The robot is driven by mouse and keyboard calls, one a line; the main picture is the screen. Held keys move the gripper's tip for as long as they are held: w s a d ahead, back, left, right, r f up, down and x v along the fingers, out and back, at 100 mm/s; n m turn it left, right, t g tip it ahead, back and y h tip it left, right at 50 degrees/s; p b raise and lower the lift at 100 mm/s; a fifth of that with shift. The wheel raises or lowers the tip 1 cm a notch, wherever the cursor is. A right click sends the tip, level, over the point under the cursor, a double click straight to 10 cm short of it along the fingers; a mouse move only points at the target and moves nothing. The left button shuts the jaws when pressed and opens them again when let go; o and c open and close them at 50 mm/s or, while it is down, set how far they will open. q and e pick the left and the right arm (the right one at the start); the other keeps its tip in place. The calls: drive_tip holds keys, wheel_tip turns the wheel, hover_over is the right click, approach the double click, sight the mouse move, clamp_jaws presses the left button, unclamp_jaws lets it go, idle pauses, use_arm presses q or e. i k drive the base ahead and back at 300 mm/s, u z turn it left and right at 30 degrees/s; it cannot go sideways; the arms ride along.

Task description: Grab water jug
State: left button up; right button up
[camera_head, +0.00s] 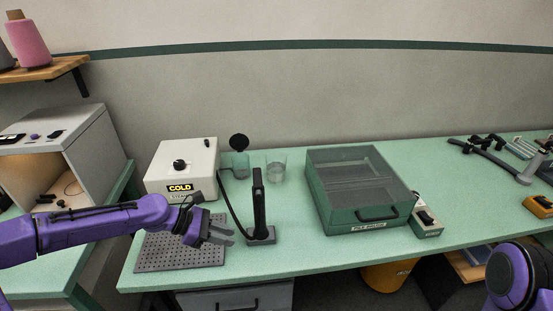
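A clear vessel (276,170) stands on the green table, right of the white COLD box. Left of it is a greenish clear container (240,170) with a round black piece above it; I cannot tell for sure which is the water jug. My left gripper (230,236) is in front of the COLD box, over the right part of a grey perforated mat. Its fingers are spread, with nothing visible between them. It is nearer to me than both vessels and touches neither. My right gripper is out of view; only a purple part of my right arm shows at lower right.
A black upright handle on a grey base (261,236), with a cable, stands between my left gripper and the clear vessel. The white COLD box (181,160) and a green lidded case (365,228) flank the vessels. Tools lie at far right.

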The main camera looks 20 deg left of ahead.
sight(277, 169)
drive_tip(key=z, duration=0.05)
drive_tip(key=i, duration=1)
